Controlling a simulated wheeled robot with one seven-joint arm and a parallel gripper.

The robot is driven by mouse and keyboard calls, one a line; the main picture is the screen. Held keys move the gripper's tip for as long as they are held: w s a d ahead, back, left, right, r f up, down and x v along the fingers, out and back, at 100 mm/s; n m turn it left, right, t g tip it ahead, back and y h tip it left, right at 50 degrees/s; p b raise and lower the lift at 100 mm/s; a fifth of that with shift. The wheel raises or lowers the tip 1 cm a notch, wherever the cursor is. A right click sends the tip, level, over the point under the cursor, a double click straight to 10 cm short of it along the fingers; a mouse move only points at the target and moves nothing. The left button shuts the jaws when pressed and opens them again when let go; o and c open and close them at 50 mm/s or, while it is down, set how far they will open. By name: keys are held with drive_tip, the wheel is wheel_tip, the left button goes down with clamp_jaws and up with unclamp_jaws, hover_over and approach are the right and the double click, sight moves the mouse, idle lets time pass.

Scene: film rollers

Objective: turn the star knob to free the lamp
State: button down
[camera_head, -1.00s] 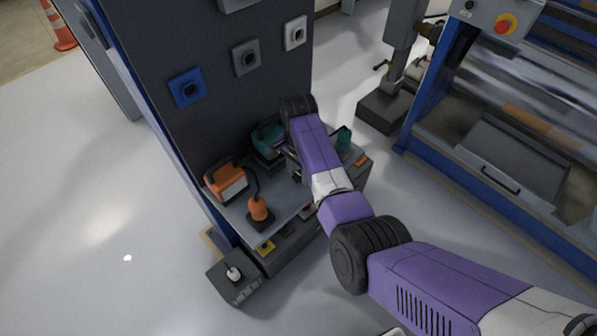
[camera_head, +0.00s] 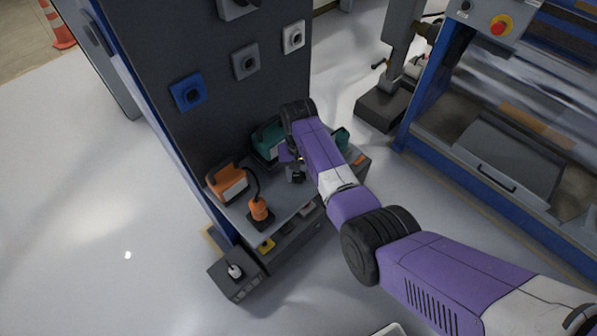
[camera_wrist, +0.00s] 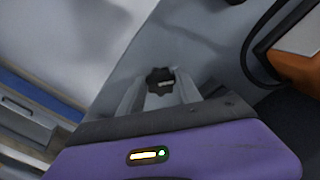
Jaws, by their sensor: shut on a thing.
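The black star knob (camera_wrist: 158,76) stands between the two grey fingers of my gripper (camera_wrist: 166,88) in the wrist view. The fingers are shut on it, and the knob's lobes show past their tips. In the head view my gripper (camera_head: 295,174) is low over the grey bench top, partly behind my forearm, and I cannot make out the knob there. An orange lamp-like unit (camera_head: 228,183) with a black handle and cable sits on the bench to the left. A teal unit (camera_head: 267,141) stands behind the gripper. I cannot tell which one the knob holds.
An orange plug-like piece (camera_head: 259,209) stands on the bench's front left. The dark panel (camera_head: 222,55) with square sockets rises behind. A blue-framed machine (camera_head: 420,110) is at the right; open floor lies left.

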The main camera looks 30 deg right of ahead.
sight(300, 176)
drive_tip(key=n, duration=0.4)
drive_tip(key=shift+d+n, duration=0.1)
drive_tip(key=shift+n, duration=0.2)
drive_tip(key=shift+n+p, duration=0.35)
drive_tip(key=shift+n, duration=1.25)
drive_tip(key=c, duration=0.8)
unclamp_jaws()
drive_tip(key=shift+r, duration=3.95)
drive_tip(key=shift+f, duration=0.1)
